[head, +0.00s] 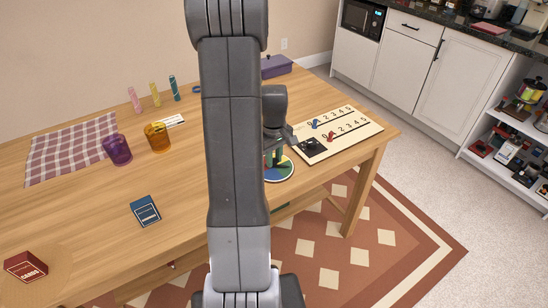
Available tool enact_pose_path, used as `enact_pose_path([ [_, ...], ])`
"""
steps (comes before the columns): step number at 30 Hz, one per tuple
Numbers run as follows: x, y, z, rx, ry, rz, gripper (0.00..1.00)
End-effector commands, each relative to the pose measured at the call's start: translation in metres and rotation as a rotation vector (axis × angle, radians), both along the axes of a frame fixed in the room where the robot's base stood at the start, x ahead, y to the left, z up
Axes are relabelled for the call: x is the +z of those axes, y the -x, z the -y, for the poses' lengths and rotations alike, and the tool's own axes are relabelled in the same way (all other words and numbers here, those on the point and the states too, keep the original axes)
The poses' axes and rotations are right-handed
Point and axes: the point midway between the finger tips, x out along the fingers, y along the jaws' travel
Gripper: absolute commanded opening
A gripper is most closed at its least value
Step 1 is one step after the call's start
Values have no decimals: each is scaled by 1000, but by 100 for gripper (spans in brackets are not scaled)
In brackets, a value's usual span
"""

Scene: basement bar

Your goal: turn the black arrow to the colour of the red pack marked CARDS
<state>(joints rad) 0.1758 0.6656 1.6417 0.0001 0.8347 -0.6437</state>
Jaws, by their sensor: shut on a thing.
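The red pack marked CARDS (26,266) lies on the wooden table at the near left corner. A round disc with coloured sectors (283,173) lies at the table's front edge, partly hidden behind my arm. Green and blue show on it. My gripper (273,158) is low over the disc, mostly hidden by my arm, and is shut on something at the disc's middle. This fits the black arrow, but the arrow and its direction cannot be made out.
A score board (350,132) with red and blue pieces lies right of the disc. A blue pack (146,211), a purple cup (117,150) and an orange cup (157,138) stand left of my arm. A checked cloth (70,150) lies behind. The front left table is mostly clear.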

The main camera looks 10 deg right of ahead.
Motion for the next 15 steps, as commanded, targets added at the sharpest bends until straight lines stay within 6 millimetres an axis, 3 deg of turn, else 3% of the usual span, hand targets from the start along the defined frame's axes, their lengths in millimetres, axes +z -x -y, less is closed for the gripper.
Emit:
enact_pose_path([
  [15,1,-1,0,-489,1,3,0],
])
